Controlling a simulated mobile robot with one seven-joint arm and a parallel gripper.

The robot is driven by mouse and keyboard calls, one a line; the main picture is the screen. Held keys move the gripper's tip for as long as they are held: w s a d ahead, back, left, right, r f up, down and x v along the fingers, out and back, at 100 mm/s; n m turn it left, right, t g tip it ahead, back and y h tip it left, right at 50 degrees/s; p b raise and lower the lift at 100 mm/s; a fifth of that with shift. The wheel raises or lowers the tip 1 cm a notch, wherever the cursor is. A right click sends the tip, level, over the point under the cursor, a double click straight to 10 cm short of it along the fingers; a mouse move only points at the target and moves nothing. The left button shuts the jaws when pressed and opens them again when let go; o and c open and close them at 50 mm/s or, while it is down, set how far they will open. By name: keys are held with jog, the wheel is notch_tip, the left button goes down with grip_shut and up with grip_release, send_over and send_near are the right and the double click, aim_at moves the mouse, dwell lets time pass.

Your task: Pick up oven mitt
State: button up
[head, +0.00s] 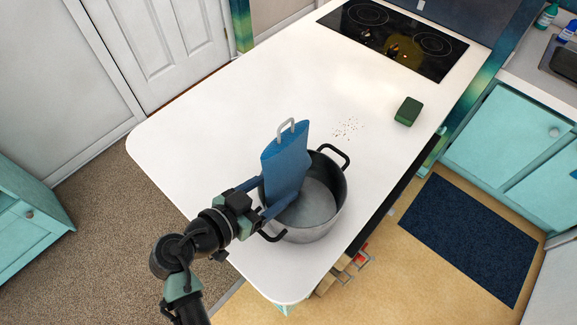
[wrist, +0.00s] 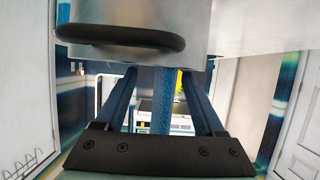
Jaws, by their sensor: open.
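The oven mitt (head: 287,158) is blue with a pale grey loop at its top. It stands upright at the left side of a grey metal pot (head: 318,205) in the head view. Whether its lower end is inside the pot or over the rim is unclear. My gripper (head: 281,190) is open, with its blue fingers on either side of the mitt. In the wrist view, the mitt (wrist: 163,100) shows as a blue strip between the two open fingers (wrist: 160,75), with visible gaps on both sides. One fingertip is partly hidden behind the mitt in the head view.
The pot's dark handle (wrist: 120,38) is close to the fingers in the wrist view. A green sponge (head: 408,111) and dark crumbs (head: 347,128) lie on the white counter (head: 215,120). A black cooktop (head: 392,38) is at the far end. The counter's left part is clear.

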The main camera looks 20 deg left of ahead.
aim_at(287, 177)
jog(key=shift+w+f+p, duration=0.1)
jog(key=shift+w+p, duration=0.35)
jog(key=shift+w, duration=0.1)
jog(key=p+x, duration=0.1)
jog(key=x, duration=0.3)
jog(key=shift+a+f, duration=0.15)
jog(key=shift+a, duration=0.05)
grip_shut()
